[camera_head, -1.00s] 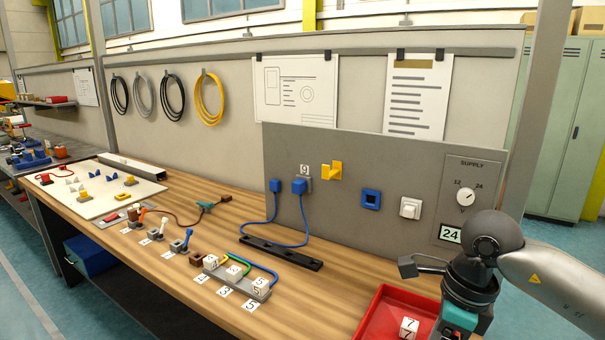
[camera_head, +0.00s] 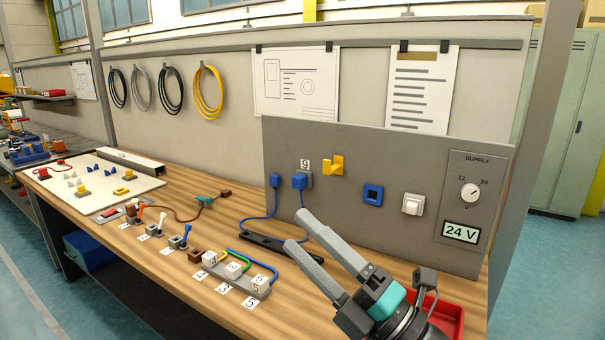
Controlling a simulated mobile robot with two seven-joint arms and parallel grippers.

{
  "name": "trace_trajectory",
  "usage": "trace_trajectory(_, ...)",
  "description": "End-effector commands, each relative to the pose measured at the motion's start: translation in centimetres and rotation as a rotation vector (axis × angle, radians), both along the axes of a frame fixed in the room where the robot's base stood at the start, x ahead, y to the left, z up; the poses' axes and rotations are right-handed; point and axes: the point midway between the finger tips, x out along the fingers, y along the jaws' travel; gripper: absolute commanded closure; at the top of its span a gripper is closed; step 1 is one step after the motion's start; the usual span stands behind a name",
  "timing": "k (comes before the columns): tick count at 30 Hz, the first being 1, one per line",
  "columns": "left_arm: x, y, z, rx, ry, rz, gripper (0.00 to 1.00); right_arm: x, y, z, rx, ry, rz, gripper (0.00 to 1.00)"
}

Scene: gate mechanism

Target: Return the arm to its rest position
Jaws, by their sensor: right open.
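My right gripper (camera_head: 294,229) is in the lower right of the head view. Its two grey fingers are spread apart and point up and to the left, with nothing between them. It shows in front of the workbench (camera_head: 222,222), below the grey panel (camera_head: 330,220). One finger overlaps the black strip (camera_head: 262,242) in the picture; I cannot tell how far above the bench it is. The wrist hides most of the red tray (camera_head: 446,318). My left gripper is not in view.
The panel carries a supply dial (camera_head: 470,192), a display (camera_head: 461,232) reading 24 V, a white switch (camera_head: 413,204), a blue frame (camera_head: 373,195) and a yellow handle (camera_head: 333,166).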

Motion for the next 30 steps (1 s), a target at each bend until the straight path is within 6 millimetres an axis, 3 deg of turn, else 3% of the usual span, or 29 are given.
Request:
trace_trajectory(5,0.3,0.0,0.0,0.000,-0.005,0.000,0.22,2.9,-5.7,-2.7,0.308,0.324,-0.226,0.29)
trace_trajectory(10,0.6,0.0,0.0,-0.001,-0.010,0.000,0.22,3.6,-10.9,-8.9,0.544,0.663,-0.444,0.29)
trace_trajectory(14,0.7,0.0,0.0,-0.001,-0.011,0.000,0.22,1.9,-14.0,-15.2,0.692,0.943,-0.610,0.29)
trace_trajectory(17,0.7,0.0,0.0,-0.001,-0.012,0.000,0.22,-0.8,-15.6,-20.3,0.781,1.166,-0.738,0.29)
trace_trajectory(21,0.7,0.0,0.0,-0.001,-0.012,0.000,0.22,-6.1,-16.5,-26.4,0.869,1.467,-0.898,0.29)
trace_trajectory(24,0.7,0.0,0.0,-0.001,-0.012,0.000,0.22,-10.0,-16.5,-29.4,0.902,1.651,-0.991,0.29)
trace_trajectory(30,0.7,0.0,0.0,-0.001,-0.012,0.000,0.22,-17.7,-15.7,-33.0,0.923,1.963,-1.138,0.29)
